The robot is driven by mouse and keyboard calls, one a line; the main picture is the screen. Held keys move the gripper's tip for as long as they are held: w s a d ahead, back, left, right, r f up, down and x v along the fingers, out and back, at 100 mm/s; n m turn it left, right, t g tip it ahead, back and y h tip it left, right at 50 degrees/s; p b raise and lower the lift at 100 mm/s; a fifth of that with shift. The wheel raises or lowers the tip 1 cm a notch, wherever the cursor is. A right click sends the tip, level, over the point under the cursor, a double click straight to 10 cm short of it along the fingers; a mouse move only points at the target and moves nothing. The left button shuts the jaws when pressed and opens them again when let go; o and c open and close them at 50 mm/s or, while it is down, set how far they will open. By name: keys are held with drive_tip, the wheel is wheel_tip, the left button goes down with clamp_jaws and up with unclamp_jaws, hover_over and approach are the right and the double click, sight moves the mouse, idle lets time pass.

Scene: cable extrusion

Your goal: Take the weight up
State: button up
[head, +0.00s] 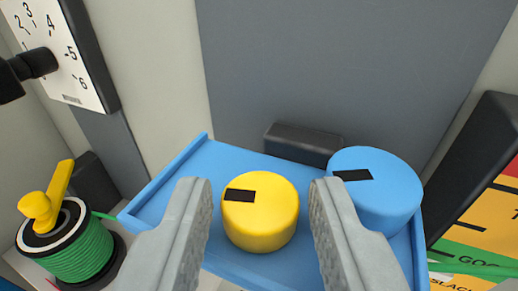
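A yellow round weight (262,222) with a black label on top sits on a blue tray (150,191). A larger blue round weight (385,200), also with a black label, stands to its right on the tray. My gripper (262,202) is open. Its two grey fingers stand on either side of the yellow weight, with a small gap showing at each side. The right finger overlaps the lower left part of the blue weight in the picture. The front part of the tray is partly hidden by the fingers.
A green cable spool (80,250) with a yellow crank (45,202) stands at the left. A numbered dial panel (62,48) with a black knob is at the upper left. A coloured gauge panel (480,240) is at the right. A grey wall rises behind the tray.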

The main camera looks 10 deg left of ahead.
drive_tip(key=shift+w+a, duration=0.1)
drive_tip(key=shift+w, duration=0.1)
clamp_jaws()
